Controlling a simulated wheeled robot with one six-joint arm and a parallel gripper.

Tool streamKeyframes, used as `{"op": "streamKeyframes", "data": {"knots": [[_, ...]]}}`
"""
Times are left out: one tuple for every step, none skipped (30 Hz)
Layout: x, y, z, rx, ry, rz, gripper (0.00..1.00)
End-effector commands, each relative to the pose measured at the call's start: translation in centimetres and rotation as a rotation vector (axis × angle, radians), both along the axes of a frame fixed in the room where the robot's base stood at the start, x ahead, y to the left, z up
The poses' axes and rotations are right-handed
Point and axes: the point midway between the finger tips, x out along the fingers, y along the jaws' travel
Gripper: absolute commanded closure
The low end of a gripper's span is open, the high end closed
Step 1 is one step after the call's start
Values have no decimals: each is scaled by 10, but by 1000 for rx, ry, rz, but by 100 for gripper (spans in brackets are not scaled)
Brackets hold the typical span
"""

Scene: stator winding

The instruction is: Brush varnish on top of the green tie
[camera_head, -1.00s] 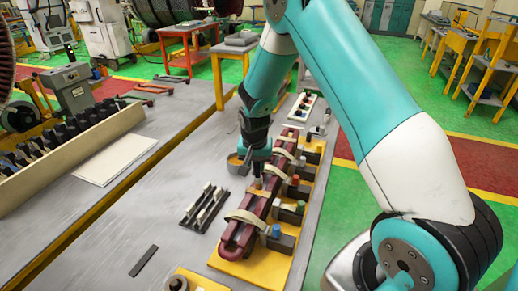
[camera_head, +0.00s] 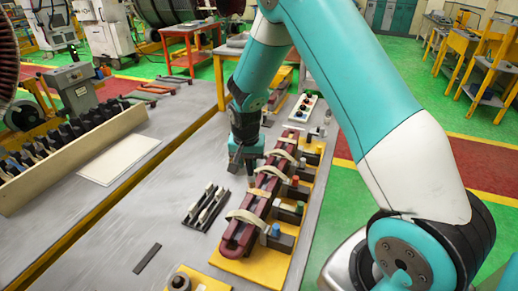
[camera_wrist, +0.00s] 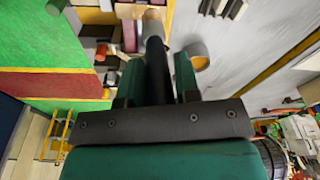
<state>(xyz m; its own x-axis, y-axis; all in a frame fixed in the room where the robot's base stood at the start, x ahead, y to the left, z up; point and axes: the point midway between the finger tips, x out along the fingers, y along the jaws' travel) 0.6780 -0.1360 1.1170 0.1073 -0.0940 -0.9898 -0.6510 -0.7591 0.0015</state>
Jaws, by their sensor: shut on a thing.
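My gripper (camera_head: 246,165) is shut on a brush, whose dark handle (camera_wrist: 156,72) stands between the fingers in the wrist view. The brush points down beside the left edge of the dark red bar (camera_head: 258,203) in the head view. The bar lies on a yellow base (camera_head: 262,262) with pale straps (camera_head: 247,216) around it. I cannot make out a green tie. A round cup (camera_wrist: 199,56) shows beside the brush in the wrist view; my gripper hides it in the head view.
Clamps with coloured knobs (camera_head: 276,231) line the bar's right side. A black rack with pale sticks (camera_head: 203,205) lies left of the bar. A dark strip (camera_head: 147,258) lies near the front. The grey table around them is mostly clear.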

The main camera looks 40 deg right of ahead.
Motion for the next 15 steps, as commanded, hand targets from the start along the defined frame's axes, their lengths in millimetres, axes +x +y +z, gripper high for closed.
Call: {"op": "streamKeyframes", "data": {"knots": [[0, 0, 9, 0, -1, -1, 100], [0, -1, 11, 0, -1, -1, 100], [0, -1, 15, 0, -1, -1, 100], [0, -1, 18, 0, -1, -1, 100], [0, -1, 20, 0, -1, -1, 100], [0, -1, 24, -1, -1, -1, 100], [0, -1, 26, -1, -1, -1, 100], [0, -1, 29, 0, -1, -2, 100], [0, -1, 33, 0, -1, -2, 100], [0, -1, 35, 0, 0, -2, 100], [0, -1, 37, 0, 0, -2, 100], [0, -1, 39, -1, 0, -2, 100], [0, -1, 41, -1, 0, -2, 100], [0, -1, 42, -1, 0, -2, 100], [0, -1, 42, -1, 0, -2, 100]]}}
